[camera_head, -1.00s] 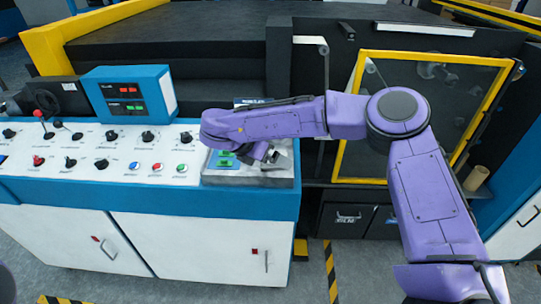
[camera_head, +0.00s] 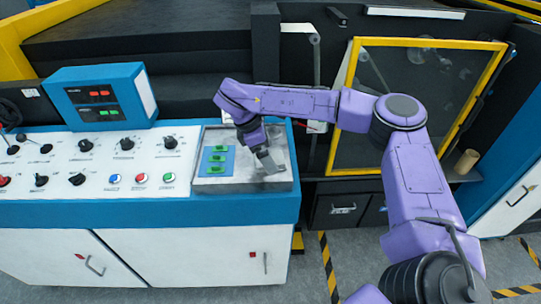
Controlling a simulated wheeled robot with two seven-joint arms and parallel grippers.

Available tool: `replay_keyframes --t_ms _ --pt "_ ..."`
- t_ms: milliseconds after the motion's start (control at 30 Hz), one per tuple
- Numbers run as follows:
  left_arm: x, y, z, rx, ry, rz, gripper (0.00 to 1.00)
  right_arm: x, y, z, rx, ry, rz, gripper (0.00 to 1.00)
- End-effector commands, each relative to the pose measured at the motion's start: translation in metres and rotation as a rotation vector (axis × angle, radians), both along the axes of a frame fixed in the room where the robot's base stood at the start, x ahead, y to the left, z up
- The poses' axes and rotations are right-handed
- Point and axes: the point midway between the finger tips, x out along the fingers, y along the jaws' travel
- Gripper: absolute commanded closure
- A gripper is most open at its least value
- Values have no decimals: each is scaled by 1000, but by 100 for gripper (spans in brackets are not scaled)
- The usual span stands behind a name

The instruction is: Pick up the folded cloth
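I cannot pick out a folded cloth with certainty. A shallow metal tray (camera_head: 282,186) is set in the right end of the control console. In its left part lies a blue piece with several green patches (camera_head: 215,161); I cannot tell whether it is a button plate. My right arm reaches in from the right, and its gripper (camera_head: 268,163) points down over the tray's right part, to the right of the blue piece. A small grey shape shows at the fingertips; I cannot tell whether it is finger or cloth. My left gripper is out of view.
The white and blue console (camera_head: 92,183) carries several knobs and buttons left of the tray. A blue display box (camera_head: 101,97) stands behind them. A yellow-framed window panel (camera_head: 415,110) and a tan roll (camera_head: 466,163) are at the right. The grey floor in front is open.

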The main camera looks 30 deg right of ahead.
Motion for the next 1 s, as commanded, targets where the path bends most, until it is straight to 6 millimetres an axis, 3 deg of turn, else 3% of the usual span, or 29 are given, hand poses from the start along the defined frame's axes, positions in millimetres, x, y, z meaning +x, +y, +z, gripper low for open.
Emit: replay_keyframes --t_ms 167,600,633,667,800,1000 --pt "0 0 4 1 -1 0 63 -2 -4 -14 0 1 2 0" --pt "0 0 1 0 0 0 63 -1 -3 -15 1 -1 4 0" --pt "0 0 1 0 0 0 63 -1 -3 -15 1 -1 4 3" --pt "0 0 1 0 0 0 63 -1 -3 -15 1 -1 4 13" --pt "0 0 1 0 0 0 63 -1 -3 -14 0 -1 4 59" --pt "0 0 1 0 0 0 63 -1 -3 -14 0 -1 4 60"
